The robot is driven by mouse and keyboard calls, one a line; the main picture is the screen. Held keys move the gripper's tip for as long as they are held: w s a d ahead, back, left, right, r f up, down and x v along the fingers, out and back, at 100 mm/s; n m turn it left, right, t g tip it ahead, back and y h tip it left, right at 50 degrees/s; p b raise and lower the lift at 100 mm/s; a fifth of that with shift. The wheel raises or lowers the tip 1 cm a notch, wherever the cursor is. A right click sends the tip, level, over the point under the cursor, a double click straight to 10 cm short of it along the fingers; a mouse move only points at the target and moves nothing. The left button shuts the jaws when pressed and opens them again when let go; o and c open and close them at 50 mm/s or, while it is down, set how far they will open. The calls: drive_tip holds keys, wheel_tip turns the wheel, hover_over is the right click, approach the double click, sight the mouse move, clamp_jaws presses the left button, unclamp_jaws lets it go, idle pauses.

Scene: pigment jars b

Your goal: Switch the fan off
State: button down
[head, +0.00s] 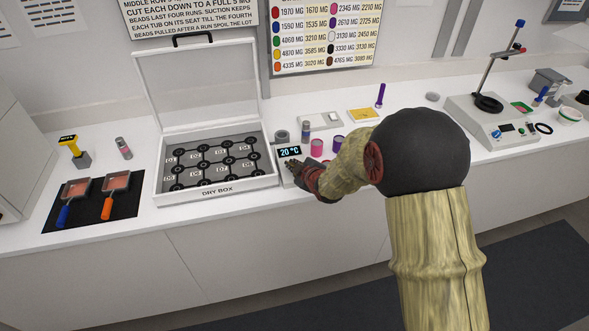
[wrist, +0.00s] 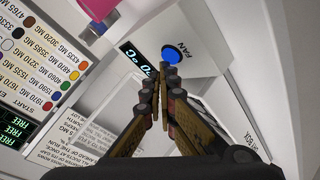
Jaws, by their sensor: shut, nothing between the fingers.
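The fan control is a pale box with a lit "20 °C" display (head: 289,152) beside the right wall of the dry box (head: 213,197) in the head view. In the wrist view, a round blue button (wrist: 171,53) sits on its face (wrist: 205,60), next to the word FAN. My gripper (wrist: 160,76) is shut and empty. Its fingertips are just below the blue button in that view and overlap its lower edge; I cannot tell whether they touch it. In the head view, my gripper (head: 291,166) hides the button and lower part of the control.
The dry box's clear lid (head: 195,80) stands open. Jars, including a pink one (head: 317,147), stand just behind my wrist. A black mat (head: 85,217) with two scoops lies at left. A stirrer with a stand (head: 490,125) is at right. Bare counter shows along the front edge.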

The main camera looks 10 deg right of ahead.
drive_tip(key=shift+w+f+b, duration=0.1)
drive_tip(key=shift+f+b, duration=0.3)
drive_tip(key=shift+f, duration=0.05)
idle(0.3)
drive_tip(key=shift+r, duration=0.1)
drive_tip(key=shift+s+r+p, duration=0.25)
drive_tip(key=shift+r+p, duration=0.2)
drive_tip(key=shift+r, duration=0.4)
wheel_tip(320, 180, up, 6)
drive_tip(key=s+p, duration=0.1)
drive_tip(key=p, duration=0.2)
drive_tip(key=shift+s, duration=0.35)
drive_tip(key=shift+f, duration=0.1)
idle(0.4)
